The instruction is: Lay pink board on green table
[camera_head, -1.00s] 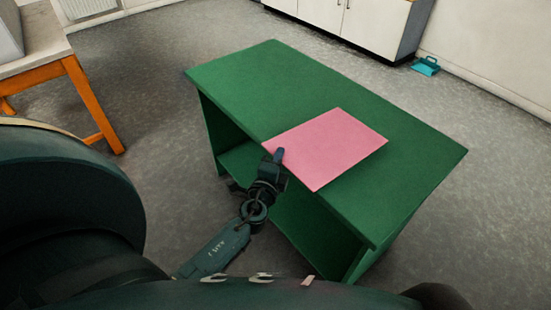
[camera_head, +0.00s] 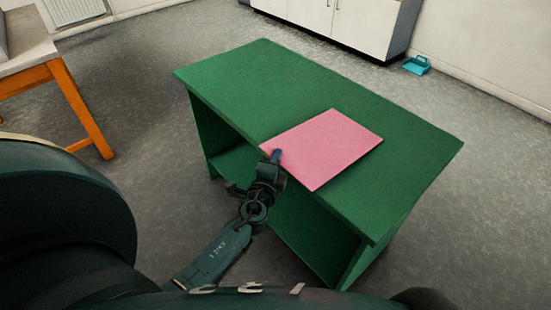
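The pink board (camera_head: 325,148) is a flat rectangle over the top of the green table (camera_head: 255,85), near its front edge. I cannot tell whether the board lies flat on the tabletop or is held slightly above it. My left gripper (camera_head: 275,160) is at the board's front left corner, with a blue fingertip over the corner. The lower finger is hidden, and the fingers appear closed around the board's edge. My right gripper is not in view.
The green table has an open shelf below its top. A table with orange legs (camera_head: 78,105) stands at the left. White cabinets (camera_head: 365,22) and a teal dustpan (camera_head: 416,65) are at the back. Grey floor is clear around the green table.

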